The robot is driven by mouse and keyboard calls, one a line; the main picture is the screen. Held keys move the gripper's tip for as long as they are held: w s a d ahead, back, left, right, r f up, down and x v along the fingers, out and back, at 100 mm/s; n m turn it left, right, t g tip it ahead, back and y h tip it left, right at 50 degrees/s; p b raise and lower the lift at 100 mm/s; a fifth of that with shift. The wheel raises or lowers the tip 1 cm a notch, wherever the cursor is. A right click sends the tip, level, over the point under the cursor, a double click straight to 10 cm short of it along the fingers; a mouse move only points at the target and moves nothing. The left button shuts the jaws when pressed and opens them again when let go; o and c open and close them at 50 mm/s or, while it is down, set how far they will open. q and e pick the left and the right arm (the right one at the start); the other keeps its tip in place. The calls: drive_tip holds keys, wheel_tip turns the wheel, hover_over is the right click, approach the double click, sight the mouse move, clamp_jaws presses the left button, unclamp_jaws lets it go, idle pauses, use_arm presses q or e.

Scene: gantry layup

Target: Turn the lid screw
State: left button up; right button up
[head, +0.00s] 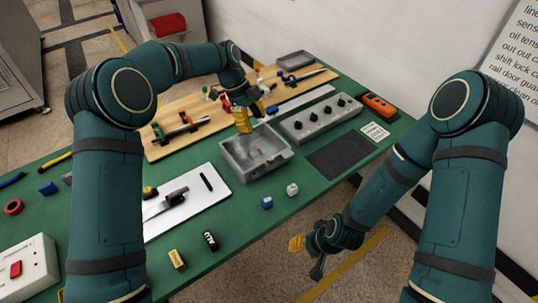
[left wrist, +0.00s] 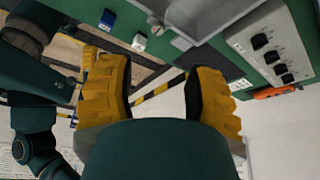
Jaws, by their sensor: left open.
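A grey open-topped box (head: 230,161) stands on the green table, with small brownish parts inside that are too small to make out. I cannot pick out a lid screw in either view. My left gripper (head: 242,118) is above the back left part of the box, fingers downward. In the left wrist view my left gripper (left wrist: 158,78) has its yellow fingers wide apart with nothing between them, and the box (left wrist: 205,18) shows at the top edge. My right gripper (head: 298,243) hangs beyond the table's front edge; its finger opening is too small to judge.
A grey panel with several black knobs (head: 321,118) stands right of the box, with an orange device (head: 378,104) beyond. A dark mat (head: 341,155) lies in front of the panel. Blue (head: 267,202) and white (head: 292,189) blocks lie near the front edge. A wooden board (head: 165,148) is behind.

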sight(270, 158)
use_arm(q)
drive_tip(key=b+x, duration=0.1)
drive_tip(key=x, duration=1.2)
drive_tip(key=shift+s+d+f, duration=0.15)
drive_tip(key=shift+s, duration=0.1)
clamp_jaws()
